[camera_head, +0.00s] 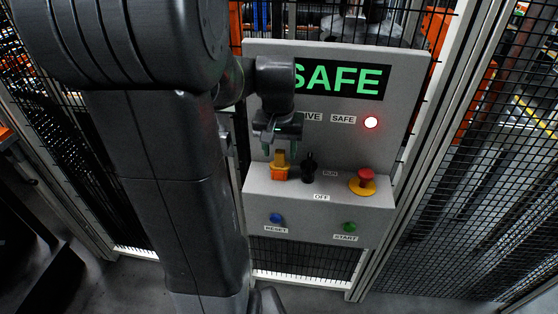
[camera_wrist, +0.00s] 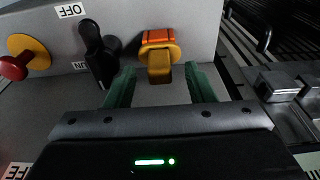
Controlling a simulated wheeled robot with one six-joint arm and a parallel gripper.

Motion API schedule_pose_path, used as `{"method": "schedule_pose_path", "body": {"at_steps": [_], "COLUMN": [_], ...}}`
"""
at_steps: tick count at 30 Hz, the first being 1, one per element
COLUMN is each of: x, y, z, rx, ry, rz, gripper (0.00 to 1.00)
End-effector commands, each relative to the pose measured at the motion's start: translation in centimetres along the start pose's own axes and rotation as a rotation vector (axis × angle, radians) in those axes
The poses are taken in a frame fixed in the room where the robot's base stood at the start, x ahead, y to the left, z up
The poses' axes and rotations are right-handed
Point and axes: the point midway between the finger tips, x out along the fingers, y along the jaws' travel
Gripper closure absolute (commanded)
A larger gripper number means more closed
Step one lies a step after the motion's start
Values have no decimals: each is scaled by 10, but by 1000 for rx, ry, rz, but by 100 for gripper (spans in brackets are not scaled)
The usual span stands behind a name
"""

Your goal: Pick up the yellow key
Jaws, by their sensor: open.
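The yellow key (camera_wrist: 159,66) sits in an orange and yellow holder (camera_wrist: 160,38) on the grey control panel in the wrist view. In the head view the yellow key (camera_head: 280,158) and its orange base (camera_head: 279,174) are at the panel's upper left ledge, partly covered by my gripper. My gripper (camera_wrist: 160,80) has two green fingers, one on each side of the key with gaps between. It is open and nothing is held. In the head view my gripper (camera_head: 279,147) is just above the key.
A black switch (camera_head: 309,168) stands close to the right of the key in the head view. A red emergency button (camera_head: 364,180), blue button (camera_head: 277,217) and green button (camera_head: 349,227) are also on the panel (camera_head: 312,210). Mesh fencing surrounds the panel. The sign reads SAFE.

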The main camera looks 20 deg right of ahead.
Motion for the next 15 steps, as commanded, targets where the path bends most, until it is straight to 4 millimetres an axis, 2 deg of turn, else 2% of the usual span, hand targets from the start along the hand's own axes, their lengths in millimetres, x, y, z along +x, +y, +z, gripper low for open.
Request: {"method": "schedule_pose_path", "body": {"at_steps": [6,14,15], "x": [24,26,26], "y": [0,0,0], "z": [-1,-1,-1], "rx": [0,0,0], "ry": [-2,1,1], "rz": [0,0,0], "gripper": [51,51,59]}}
